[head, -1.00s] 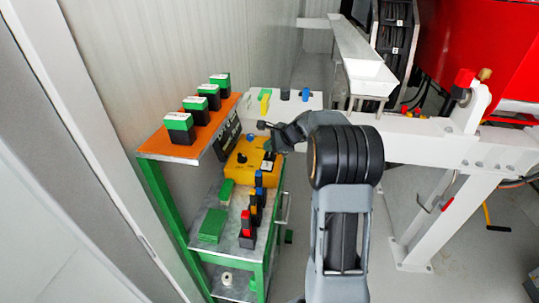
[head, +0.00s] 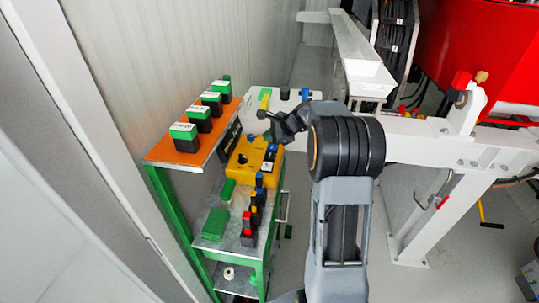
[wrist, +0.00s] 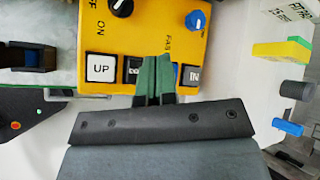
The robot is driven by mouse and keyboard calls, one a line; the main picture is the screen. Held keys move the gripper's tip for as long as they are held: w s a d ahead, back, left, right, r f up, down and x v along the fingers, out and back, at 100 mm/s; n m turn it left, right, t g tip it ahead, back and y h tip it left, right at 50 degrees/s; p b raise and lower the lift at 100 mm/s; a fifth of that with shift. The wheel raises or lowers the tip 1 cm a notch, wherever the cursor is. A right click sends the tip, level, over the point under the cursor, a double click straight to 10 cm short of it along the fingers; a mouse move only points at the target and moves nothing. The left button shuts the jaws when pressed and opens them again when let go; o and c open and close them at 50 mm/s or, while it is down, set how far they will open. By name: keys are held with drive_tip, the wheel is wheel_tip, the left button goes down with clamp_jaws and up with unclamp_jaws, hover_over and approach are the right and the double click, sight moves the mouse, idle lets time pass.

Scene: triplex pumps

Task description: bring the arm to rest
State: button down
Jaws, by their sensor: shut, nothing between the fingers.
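My arm reaches up the middle of the head view and bends left. My gripper (head: 265,120) is near the yellow control box (head: 240,165). In the wrist view my gripper's green fingertips (wrist: 155,80) are closed together with nothing between them. They appear in front of the lower edge of the yellow box (wrist: 150,30), which carries a white UP button (wrist: 100,67), a black knob (wrist: 121,6) and a blue knob (wrist: 196,20). The fingers partly cover other buttons. I cannot tell how far the fingertips are from the panel.
A green cart (head: 170,215) with an orange top shelf (head: 175,152) holds several green-and-black blocks. Coloured blocks stand on its lower shelf (head: 248,248). A white beam (head: 430,140) and red machine (head: 450,45) are at right.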

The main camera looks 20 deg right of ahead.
idle(0.3)
drive_tip(key=s+f+n, duration=0.1)
drive_tip(key=s+f+n+g, duration=0.1)
drive_tip(key=f, duration=0.1)
drive_tip(key=shift+s+f+n, duration=0.1)
drive_tip(key=shift+s+n, duration=0.2)
drive_tip(key=shift+n, duration=0.1)
drive_tip(key=s+a+r+n+h, duration=0.1)
drive_tip(key=s+a+n, duration=0.3)
drive_tip(key=s, duration=0.4)
drive_tip(key=s+a+r+n+g+h, duration=0.1)
drive_tip(key=s+a+r+n+h, duration=0.1)
drive_tip(key=s+a+n, duration=0.2)
drive_tip(key=s+a+r+n+g+h, duration=0.1)
drive_tip(key=s+a+n, duration=0.3)
drive_tip(key=s+n, duration=0.4)
drive_tip(key=shift+s+r+n+h, duration=0.3)
drive_tip(key=shift+s+r+h, duration=0.35)
drive_tip(key=shift+s, duration=2.55)
drive_tip(key=shift+f, duration=0.15)
